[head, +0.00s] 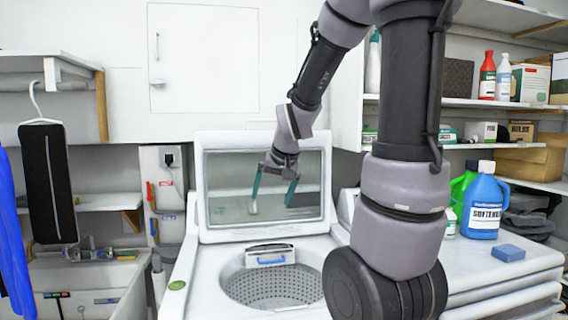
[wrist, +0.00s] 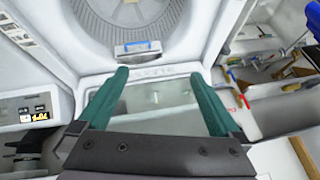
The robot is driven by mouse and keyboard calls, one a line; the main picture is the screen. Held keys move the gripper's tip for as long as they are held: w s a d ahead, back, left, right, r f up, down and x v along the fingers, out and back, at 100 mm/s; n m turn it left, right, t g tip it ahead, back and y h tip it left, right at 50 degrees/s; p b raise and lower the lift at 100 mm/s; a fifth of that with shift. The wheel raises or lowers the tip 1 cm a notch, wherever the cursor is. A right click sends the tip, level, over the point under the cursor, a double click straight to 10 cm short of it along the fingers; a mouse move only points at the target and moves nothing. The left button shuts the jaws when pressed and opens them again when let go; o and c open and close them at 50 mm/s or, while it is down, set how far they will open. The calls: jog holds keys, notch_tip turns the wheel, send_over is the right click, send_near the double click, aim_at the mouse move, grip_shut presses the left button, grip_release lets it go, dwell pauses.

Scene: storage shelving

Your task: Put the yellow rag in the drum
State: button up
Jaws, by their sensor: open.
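The drum (head: 272,289) is the perforated grey tub inside the white top-loading washer (head: 178,285), whose lid (head: 200,190) stands open. The drum also shows at the top of the wrist view (wrist: 105,12). My gripper (head: 271,202) is open, with its two green fingers apart and nothing between them. It hangs in front of the lid's glass, above and behind the drum opening. In the wrist view my gripper (wrist: 160,74) points toward the washer rim.
A blue-handled dispenser (head: 270,258) sits at the drum's back rim. Blue (head: 484,208) and green (head: 462,187) jugs and a blue sponge (head: 508,252) stand on the right-hand top. Shelves with bottles and boxes are at right. A black garment (head: 48,180) hangs at left.

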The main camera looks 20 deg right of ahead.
jog(key=s+a+r, duration=0.1)
jog(key=s+r, duration=0.4)
jog(key=s, duration=0.3)
jog(key=s+a+r+y, duration=0.1)
jog(key=s+a+r, duration=0.1)
jog(key=s+r, duration=0.4)
jog(key=shift+s+a+t+y, duration=0.3)
jog(key=shift+s+t, duration=0.1)
jog(key=shift+s, duration=0.65)
jog(key=shift+d, duration=0.1)
